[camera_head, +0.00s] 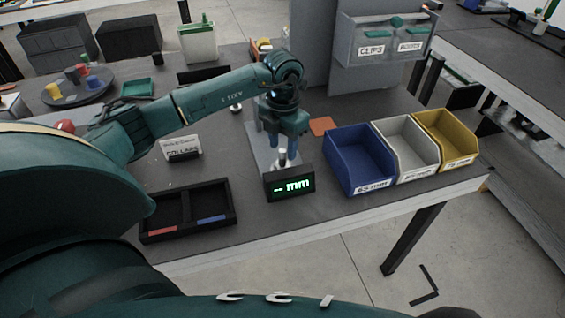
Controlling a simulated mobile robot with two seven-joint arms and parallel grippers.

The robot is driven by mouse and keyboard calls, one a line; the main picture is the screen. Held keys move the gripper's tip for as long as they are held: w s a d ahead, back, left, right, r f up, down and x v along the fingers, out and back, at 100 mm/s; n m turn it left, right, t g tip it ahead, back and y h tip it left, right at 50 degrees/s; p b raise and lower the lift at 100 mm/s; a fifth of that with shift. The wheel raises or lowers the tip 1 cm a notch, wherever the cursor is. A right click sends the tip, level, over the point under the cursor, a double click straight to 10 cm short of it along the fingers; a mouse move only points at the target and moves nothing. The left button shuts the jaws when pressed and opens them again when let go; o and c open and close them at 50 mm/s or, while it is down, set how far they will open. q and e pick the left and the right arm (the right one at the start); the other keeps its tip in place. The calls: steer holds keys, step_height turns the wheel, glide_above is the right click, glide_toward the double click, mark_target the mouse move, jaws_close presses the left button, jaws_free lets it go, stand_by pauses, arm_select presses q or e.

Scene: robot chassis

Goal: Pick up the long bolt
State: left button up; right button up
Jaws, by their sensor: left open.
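My left gripper (284,148) comes down from its arm and points at the table just behind a black display box (290,185) that reads "-- mm". Its jaws are open, with blue-grey fingers. A small bright metallic piece (282,159) shows at the fingertips, on a grey plate (258,150). It may be a bolt, but its length and shape are mostly hidden by the fingers and the display. I cannot make out any other bolt. My right gripper is not in view.
Blue (357,160), light grey (405,150) and yellow (446,139) bins stand to the right of the display. A black divided tray (188,211) lies front left. A collars sign (182,148) stands behind it. A round tray (79,88) holds coloured cups.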

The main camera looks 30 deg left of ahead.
mark_target(282, 150)
arm_select(q)
step_height(282, 150, down, 4)
steer(key=shift+a+r, duration=0.1)
steer(key=shift+r, duration=0.15)
jaws_close()
stand_by(0.3)
